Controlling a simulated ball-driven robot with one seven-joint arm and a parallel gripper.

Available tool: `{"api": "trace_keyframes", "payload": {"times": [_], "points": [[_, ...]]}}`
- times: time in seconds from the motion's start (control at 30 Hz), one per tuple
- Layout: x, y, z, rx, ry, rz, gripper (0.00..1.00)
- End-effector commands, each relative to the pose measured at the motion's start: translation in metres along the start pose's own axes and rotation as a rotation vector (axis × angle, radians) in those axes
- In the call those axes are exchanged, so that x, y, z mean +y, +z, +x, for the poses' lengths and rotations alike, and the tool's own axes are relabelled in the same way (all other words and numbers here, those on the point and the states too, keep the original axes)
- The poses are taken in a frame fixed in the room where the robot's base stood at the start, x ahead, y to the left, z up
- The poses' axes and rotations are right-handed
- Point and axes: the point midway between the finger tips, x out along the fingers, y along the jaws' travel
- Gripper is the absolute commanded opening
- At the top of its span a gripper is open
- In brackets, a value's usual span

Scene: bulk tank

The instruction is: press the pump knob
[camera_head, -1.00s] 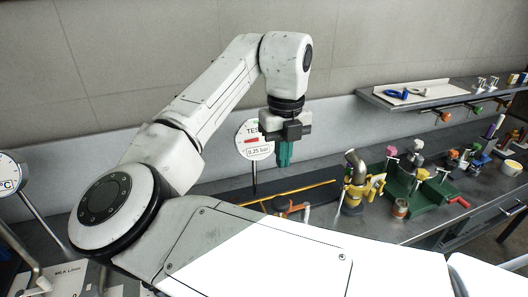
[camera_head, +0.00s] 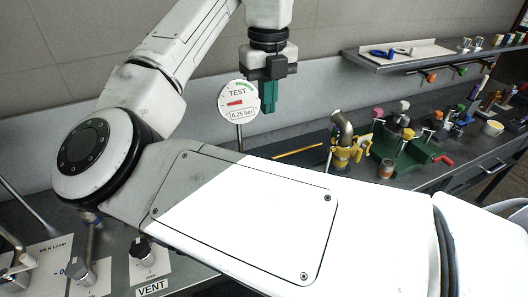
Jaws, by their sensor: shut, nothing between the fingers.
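My gripper (camera_head: 269,108) hangs fingers down at the upper middle, with its teal fingers together and nothing between them. It is high above the bench, in the picture just right of the round TEST gauge, which has a 0.25 bar label (camera_head: 239,101). At the lower left, a black knob (camera_head: 139,246) stands on a white plate by a VENT label. A grey knob or fitting (camera_head: 83,272) is further left on another plate. I cannot make out which control is the pump knob; my arm hides much of the bench.
A bent metal pipe with a yellow clamp (camera_head: 341,150) and a green vise-like fixture (camera_head: 400,145) stand on the right of the bench. A shelf (camera_head: 405,62) with small parts is on the back wall. A metal pipe (camera_head: 20,262) stands at the far left.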

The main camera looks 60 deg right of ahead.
Motion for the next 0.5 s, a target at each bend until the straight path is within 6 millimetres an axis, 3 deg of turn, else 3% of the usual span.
{"api": "trace_keyframes", "payload": {"times": [0.3, 0.5], "points": [[0.0, 0.0, 0.0, 0.001, 0.0, 0.0, 0.0], [0.0, -0.001, 0.019, 0.003, -0.001, -0.001, 0.0]]}}
